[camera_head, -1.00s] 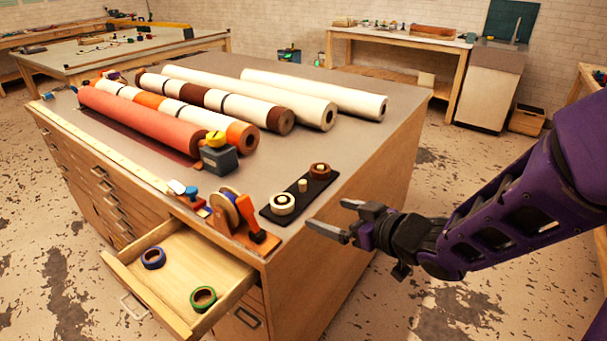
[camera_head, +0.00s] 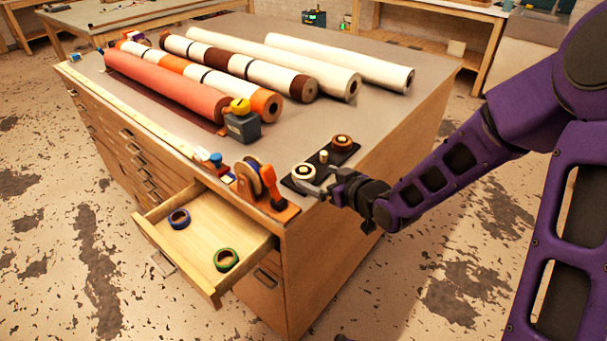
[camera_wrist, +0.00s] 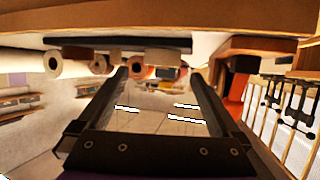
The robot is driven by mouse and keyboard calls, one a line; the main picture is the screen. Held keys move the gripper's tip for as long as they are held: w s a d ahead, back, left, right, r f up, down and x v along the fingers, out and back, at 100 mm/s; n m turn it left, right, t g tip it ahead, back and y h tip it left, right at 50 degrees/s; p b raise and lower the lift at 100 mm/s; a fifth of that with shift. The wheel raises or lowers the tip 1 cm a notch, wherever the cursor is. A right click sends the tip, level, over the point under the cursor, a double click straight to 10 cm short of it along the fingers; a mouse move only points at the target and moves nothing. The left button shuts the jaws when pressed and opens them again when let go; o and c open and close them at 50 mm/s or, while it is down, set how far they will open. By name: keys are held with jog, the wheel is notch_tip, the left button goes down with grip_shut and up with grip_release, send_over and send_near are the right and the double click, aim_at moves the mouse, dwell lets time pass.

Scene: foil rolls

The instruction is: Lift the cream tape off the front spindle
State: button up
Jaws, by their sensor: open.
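The cream tape (camera_head: 303,173) sits flat around the front spindle of a black holder (camera_head: 318,166) near the table corner. In the wrist view, which looks upside down, the cream tape (camera_wrist: 163,57) hangs below the holder (camera_wrist: 118,43) and appears between the fingers. My gripper (camera_head: 322,190) is open and empty, with its fingers beside the tape on the near right side. I cannot tell whether a finger touches the tape. The wrist view shows both fingers of my gripper (camera_wrist: 160,78) apart.
An orange tape dispenser (camera_head: 262,184) stands close left. An open drawer (camera_head: 205,235) holds a blue and a green tape. Long rolls (camera_head: 310,65) lie behind.

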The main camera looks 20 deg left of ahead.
aim_at(306, 173)
jog(key=x, duration=0.5)
jog(key=shift+a+r, duration=0.1)
jog(key=shift+a, duration=0.1)
jog(key=shift+s, duration=0.1)
jog(key=shift+c, duration=0.2)
